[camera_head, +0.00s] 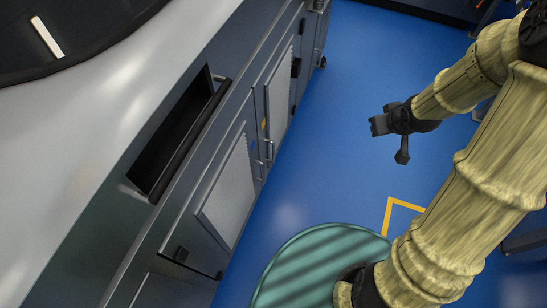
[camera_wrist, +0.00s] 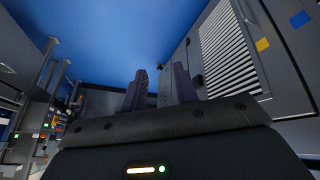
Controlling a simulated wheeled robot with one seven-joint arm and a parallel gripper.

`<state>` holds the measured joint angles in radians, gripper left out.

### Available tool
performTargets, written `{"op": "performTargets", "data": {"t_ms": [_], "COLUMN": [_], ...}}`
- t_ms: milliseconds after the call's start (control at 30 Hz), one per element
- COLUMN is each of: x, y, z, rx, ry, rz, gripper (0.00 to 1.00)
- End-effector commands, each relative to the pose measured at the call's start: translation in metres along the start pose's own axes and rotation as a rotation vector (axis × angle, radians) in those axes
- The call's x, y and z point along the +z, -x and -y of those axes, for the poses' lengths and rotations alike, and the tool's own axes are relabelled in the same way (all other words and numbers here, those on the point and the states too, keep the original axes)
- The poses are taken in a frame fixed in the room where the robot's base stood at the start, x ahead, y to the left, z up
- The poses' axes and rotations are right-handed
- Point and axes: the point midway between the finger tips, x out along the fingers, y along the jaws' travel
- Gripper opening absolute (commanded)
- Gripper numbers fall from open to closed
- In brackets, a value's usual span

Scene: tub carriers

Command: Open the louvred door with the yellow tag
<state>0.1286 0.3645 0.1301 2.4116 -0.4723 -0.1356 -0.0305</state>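The louvred door with the yellow tag is the farther of two pale louvred doors (camera_head: 279,92) in the cabinet front in the head view. Its yellow tag (camera_head: 264,124) is small there. The door looks closed. In the wrist view its louvres (camera_wrist: 228,50) and yellow tag (camera_wrist: 263,45) show at the upper right. A bar handle (camera_head: 270,151) stands near the tag. My gripper (camera_head: 377,123) is over the blue floor, to the right of the door and apart from it. In the wrist view its two fingers (camera_wrist: 160,88) are apart with nothing between them.
A nearer louvred door (camera_head: 229,192) has a blue tag (camera_head: 251,145), also in the wrist view (camera_wrist: 300,19). A dark open compartment (camera_head: 172,138) with a bar along its edge lies above it. The blue floor (camera_head: 335,150) between cabinet and gripper is clear. Racks (camera_wrist: 45,105) stand left in the wrist view.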

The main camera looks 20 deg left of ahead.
Motion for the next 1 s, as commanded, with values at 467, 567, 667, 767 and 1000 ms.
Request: {"op": "performTargets", "data": {"t_ms": [467, 567, 667, 767, 1000], "x": [0.017, 0.022, 0.029, 0.036, 0.061], "y": [-0.198, -0.23, -0.259, -0.286, -0.339], "z": [0.057, 0.074, 0.092, 0.109, 0.148], "rx": [-0.249, -0.315, -0.386, -0.457, -0.632], "ry": [0.265, 0.3, 0.329, 0.349, 0.364], "rz": [-0.323, -0.404, -0.488, -0.576, -0.804], "gripper": [0.3, 0.3, 0.3, 0.3, 0.3]}}
